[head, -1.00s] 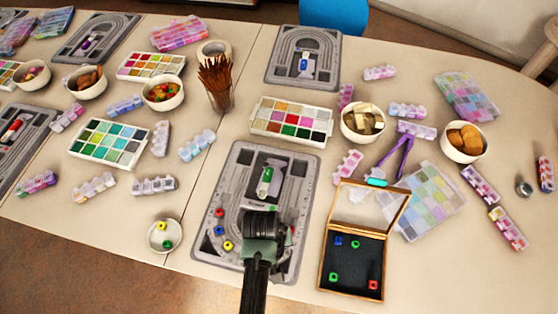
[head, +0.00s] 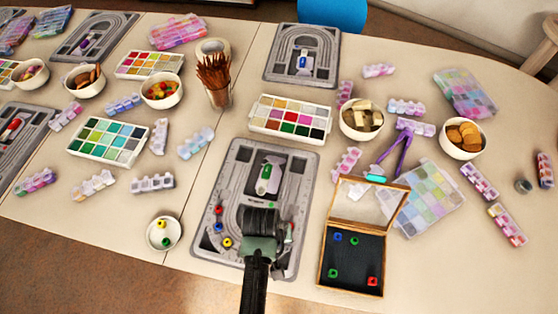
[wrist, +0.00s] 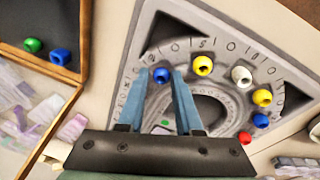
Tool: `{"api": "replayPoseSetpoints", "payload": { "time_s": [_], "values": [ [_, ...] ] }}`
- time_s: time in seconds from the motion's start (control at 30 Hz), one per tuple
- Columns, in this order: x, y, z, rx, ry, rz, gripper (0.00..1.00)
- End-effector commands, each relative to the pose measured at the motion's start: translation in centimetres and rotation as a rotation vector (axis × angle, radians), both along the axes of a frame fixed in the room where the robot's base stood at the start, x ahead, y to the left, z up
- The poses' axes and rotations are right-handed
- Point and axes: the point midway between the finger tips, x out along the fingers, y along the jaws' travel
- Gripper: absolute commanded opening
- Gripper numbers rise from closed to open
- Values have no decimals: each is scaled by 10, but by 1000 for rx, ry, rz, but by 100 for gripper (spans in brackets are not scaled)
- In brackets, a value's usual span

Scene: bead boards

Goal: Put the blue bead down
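The blue bead (wrist: 161,75) shows in the wrist view between the two fingertips of my gripper (wrist: 160,76), at the curved groove of the grey bead board (wrist: 152,45). It looks about as large as the beads on the board and seems to rest there. Narrow gaps show between it and the fingers, so my gripper looks open around it. In the head view my gripper (head: 264,240) is over the near right part of the bead board (head: 300,178) and hides this bead.
Along the groove sit a yellow bead (wrist: 203,65), a white bead (wrist: 242,76), another yellow bead (wrist: 262,97), another blue bead (wrist: 260,120) and a red bead (wrist: 245,138). An open wooden box (head: 322,255) with loose beads stands right of the board. A small dish (head: 151,243) stands left.

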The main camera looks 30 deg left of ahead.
Motion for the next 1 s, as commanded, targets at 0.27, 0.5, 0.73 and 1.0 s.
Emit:
{"api": "replayPoseSetpoints", "payload": {
  "time_s": [0.27, 0.5, 0.73, 1.0],
  "values": [
    [-11, 3, 27, 1, 20, 6, 56],
    [-17, 6, 81, 1, 12, 5, 56],
    [-22, 8, 115, -1, 12, 3, 56],
    [-24, 8, 124, -2, 14, 3, 56]
  ]
}}
